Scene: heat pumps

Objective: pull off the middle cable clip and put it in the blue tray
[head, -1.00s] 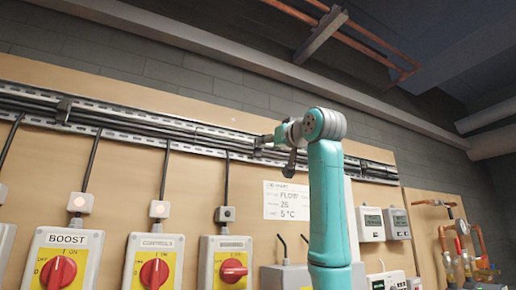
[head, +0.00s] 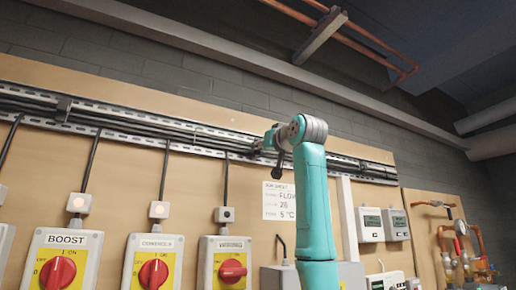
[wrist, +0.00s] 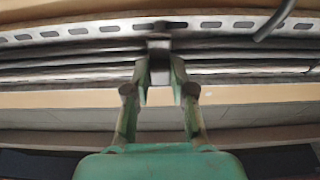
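The middle cable clip (wrist: 158,48) is a small dark block at the cable run on the rail, in the centre of the wrist view. My gripper (wrist: 159,72) has one green finger on each side of it, with the fingertips close against its sides, and looks shut on it. In the head view my gripper (head: 263,144) is at the rail, left of my teal arm, and the clip is mostly hidden there. Whether the clip still sits on the cables is hard to tell. Another dark clip (head: 64,107) is on the rail at the left. No blue tray shows.
Black cables run along the slotted metal rail (head: 120,130) on a wooden board. Below are switch boxes with red knobs (head: 153,273), small indicator boxes (head: 159,210) and a paper label (head: 279,201). White meters (head: 370,224) and copper pipes (head: 440,230) are at the right.

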